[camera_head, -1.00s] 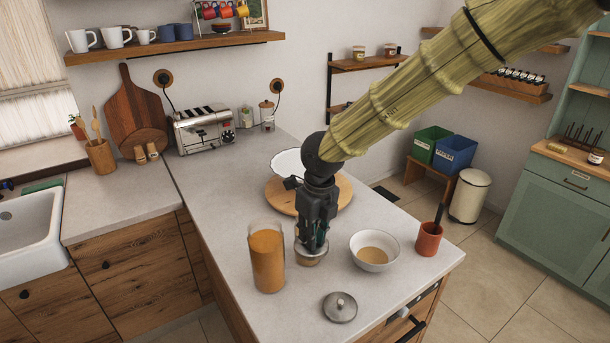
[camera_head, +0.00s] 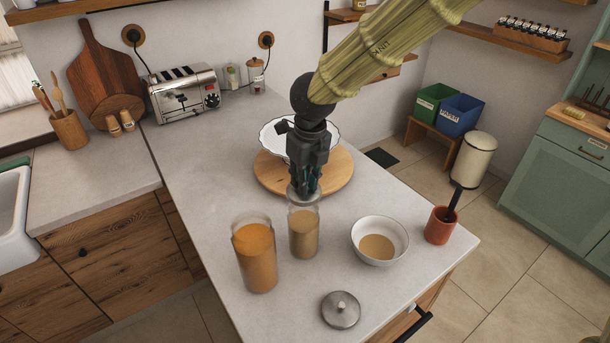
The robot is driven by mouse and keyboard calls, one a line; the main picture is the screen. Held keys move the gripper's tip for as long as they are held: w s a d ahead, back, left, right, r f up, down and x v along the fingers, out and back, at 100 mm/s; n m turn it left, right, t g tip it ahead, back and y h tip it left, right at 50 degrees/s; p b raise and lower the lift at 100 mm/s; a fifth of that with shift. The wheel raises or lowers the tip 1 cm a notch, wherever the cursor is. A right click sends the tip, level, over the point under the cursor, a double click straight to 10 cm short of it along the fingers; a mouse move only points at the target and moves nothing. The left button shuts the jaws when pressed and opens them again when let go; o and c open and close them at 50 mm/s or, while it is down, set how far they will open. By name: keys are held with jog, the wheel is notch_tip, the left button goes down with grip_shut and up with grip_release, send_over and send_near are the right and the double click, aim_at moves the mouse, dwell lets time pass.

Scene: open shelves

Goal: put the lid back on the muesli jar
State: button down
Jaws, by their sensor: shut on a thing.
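My gripper (camera_head: 303,186) points down at the mouth of a clear jar with tan contents (camera_head: 304,232), which stands upright on the counter. It is shut on a pale grey round piece (camera_head: 303,196) that looks like a lid. The fingers partly hide it, and I cannot tell whether it touches the rim. A wider clear jar with orange contents (camera_head: 257,262) stands at the left, with no lid visible on it. A grey metal lid with a knob (camera_head: 340,309) lies on the counter in front. No label shows which jar holds muesli.
A white bowl with tan contents (camera_head: 380,240) and a red-brown cup with a dark handle (camera_head: 440,225) stand to the right. A round wooden board (camera_head: 338,182) with a white dish (camera_head: 275,135) lies behind my gripper. The counter (camera_head: 205,160) is clear at the left.

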jog(key=shift+f, duration=0.5)
jog(key=w+f+b, duration=0.2)
jog(key=f, duration=0.1)
jog(key=shift+w+f, duration=0.15)
jog(key=shift+s+f+b, duration=0.35)
jog(key=shift+s+b, duration=0.05)
jog(key=shift+s, duration=0.3)
jog(key=shift+w+f, duration=0.15)
jog(key=shift+f, duration=0.25)
jog(key=shift+w+d+f, duration=0.1)
jog(key=shift+w+f, duration=0.05)
jog(key=shift+p, duration=0.35)
